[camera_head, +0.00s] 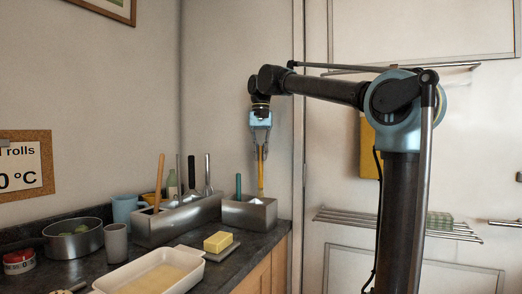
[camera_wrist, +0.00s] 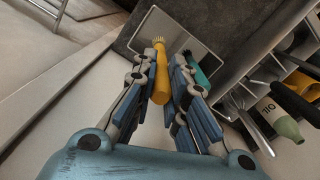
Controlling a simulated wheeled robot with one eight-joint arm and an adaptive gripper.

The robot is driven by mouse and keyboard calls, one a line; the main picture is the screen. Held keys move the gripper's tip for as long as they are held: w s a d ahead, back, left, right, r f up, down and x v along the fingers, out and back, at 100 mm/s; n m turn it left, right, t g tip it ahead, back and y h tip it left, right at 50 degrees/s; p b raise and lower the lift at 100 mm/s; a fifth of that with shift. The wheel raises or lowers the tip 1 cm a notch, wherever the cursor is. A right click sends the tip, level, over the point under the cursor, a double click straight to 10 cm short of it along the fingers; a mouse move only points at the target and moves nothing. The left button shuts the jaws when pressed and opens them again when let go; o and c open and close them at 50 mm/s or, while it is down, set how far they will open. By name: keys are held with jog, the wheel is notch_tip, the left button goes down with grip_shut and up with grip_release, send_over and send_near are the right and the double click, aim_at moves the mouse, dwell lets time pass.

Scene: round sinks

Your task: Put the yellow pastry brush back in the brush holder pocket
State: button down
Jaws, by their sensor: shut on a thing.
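The yellow pastry brush (camera_head: 261,172) hangs nearly upright from my gripper (camera_head: 260,143), which is shut on it. In the wrist view the brush (camera_wrist: 161,80) lies between the fingers of my gripper (camera_wrist: 160,62), with its pale bristles pointing away. The steel brush holder (camera_head: 262,214) stands at the counter's right end; its rim also shows in the wrist view (camera_wrist: 212,47). The brush's lower end is at the holder's opening; I cannot tell whether it is inside. A teal-handled brush (camera_head: 238,185) stands in the holder's left part, also in the wrist view (camera_wrist: 197,72).
A long steel utensil bin (camera_head: 170,222) with several tools stands left of the holder. In front are butter (camera_head: 218,241) on a small board and a white baking dish (camera_head: 150,276). A wall lies close behind the holder; the counter ends just right of it.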

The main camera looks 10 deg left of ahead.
send_over(261, 188)
jog(key=shift+w+a+f, duration=0.1)
jog(key=shift+w+f, duration=0.1)
jog(key=shift+f, duration=1.8)
jog(key=shift+w+f, duration=0.2)
jog(key=shift+f, duration=3.15)
jog(key=c, duration=1.5)
grip_release()
jog(key=shift+c, duration=0.2)
